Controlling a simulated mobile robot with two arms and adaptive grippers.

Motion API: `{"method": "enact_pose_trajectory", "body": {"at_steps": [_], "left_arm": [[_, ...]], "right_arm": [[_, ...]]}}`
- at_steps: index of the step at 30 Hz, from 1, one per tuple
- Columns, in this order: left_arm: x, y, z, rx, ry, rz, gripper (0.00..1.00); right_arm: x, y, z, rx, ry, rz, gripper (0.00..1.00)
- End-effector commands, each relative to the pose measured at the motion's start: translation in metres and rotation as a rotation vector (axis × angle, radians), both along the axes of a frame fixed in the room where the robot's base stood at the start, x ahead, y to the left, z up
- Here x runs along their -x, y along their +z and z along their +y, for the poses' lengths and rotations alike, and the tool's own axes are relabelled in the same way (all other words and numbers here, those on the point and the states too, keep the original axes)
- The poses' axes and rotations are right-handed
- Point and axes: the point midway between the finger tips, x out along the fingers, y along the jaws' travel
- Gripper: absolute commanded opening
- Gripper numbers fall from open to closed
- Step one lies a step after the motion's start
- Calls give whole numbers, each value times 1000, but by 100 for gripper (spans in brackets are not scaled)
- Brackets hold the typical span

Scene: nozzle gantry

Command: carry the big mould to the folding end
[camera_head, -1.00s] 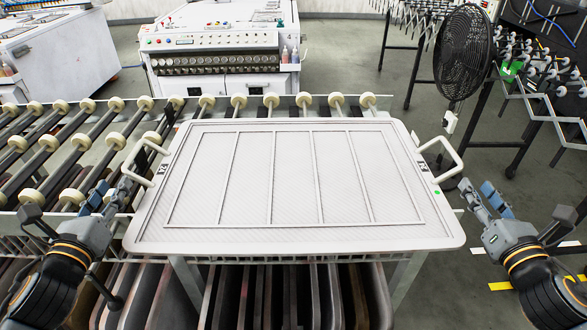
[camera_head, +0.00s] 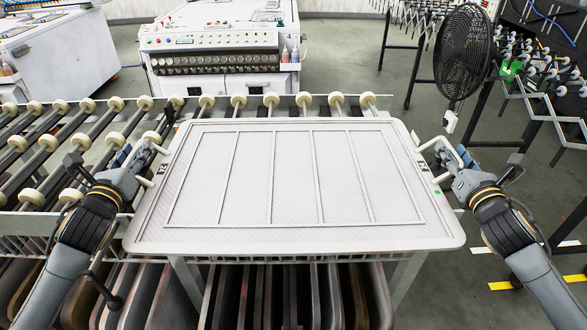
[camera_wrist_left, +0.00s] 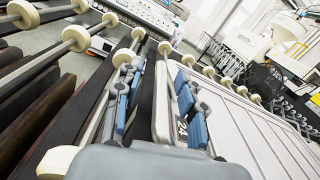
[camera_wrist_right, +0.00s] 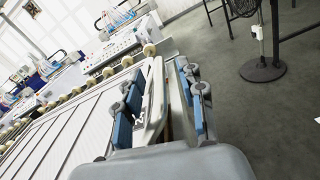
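The big mould (camera_head: 295,242), a wide white framed panel with thin ribs, lies flat on a stand in the middle of the head view. It has a bar handle at each short side. My left gripper (camera_head: 140,158) is at the left handle; in the left wrist view this handle (camera_wrist_left: 161,105) lies between the open blue-padded fingers. My right gripper (camera_head: 454,160) is at the right handle; in the right wrist view this handle (camera_wrist_right: 155,100) also lies between open fingers. Neither gripper is visibly closed on its handle.
A roller conveyor (camera_head: 70,150) runs along the left and behind the mould. Several dark slabs (camera_head: 265,295) stand below it. A white machine (camera_head: 220,60) is at the back. A black fan (camera_head: 462,52) stands at the back right. Open floor lies to the right.

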Motion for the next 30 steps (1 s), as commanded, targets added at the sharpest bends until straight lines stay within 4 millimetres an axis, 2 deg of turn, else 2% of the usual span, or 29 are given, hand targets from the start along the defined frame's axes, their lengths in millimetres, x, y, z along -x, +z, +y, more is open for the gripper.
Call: {"method": "enact_pose_trajectory", "body": {"at_steps": [10, 16, 27, 28, 30], "left_arm": [[-2, 0, 0, 0, -1, 0, 39], [-2, 0, 0, 0, -1, 0, 0], [-2, 0, 0, -3, -1, -1, 0], [-2, 11, 0, -7, -4, -22, 0], [-2, 11, 0, -7, -4, -22, 0]], "right_arm": [[-2, 0, 1, 0, 1, 0, 39], [-2, 0, 0, 0, 1, 0, 0], [-2, -1, 0, 3, 0, 0, 0], [-2, 10, 0, 6, 3, -20, 0], [-2, 10, 0, 6, 3, -20, 0]]}}
